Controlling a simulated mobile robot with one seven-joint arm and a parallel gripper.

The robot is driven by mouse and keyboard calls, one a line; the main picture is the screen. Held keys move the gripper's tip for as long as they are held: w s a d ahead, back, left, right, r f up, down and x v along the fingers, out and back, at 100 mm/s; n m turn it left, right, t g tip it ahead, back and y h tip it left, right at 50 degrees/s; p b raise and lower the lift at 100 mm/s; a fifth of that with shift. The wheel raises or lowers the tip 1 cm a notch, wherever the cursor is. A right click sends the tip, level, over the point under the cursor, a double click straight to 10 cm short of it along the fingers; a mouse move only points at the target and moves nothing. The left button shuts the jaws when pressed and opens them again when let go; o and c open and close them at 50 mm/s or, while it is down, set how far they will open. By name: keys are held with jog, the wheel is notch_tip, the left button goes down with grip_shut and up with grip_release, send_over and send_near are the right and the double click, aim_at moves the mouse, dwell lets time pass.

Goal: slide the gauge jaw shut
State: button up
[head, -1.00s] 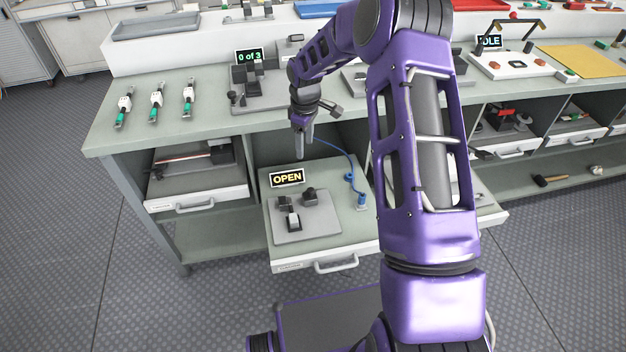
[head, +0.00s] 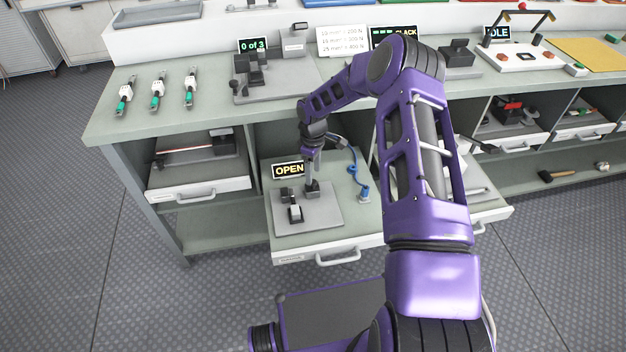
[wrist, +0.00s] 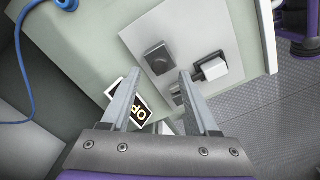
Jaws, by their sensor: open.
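One dark block (head: 313,188) is at the plate's back right, and a light-faced block (head: 295,213) is nearer the front. I cannot tell for sure which block is the jaw. My gripper (head: 311,178) points down over the back-right block. In the wrist view, my gripper (wrist: 160,72) is open and empty, with a square dark block (wrist: 158,58) between and just beyond its fingertips. The right finger partly hides another dark block (wrist: 178,95).
A blue cable (head: 353,172) with a plug lies in the drawer to the right of the plate. The worktop edge is close behind my wrist. The bench above holds a counter reading 0 of 3 (head: 252,45). The drawer front (head: 320,250) is clear.

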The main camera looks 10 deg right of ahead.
aim_at(312, 188)
jog(key=shift+f, duration=1.9)
grip_shut()
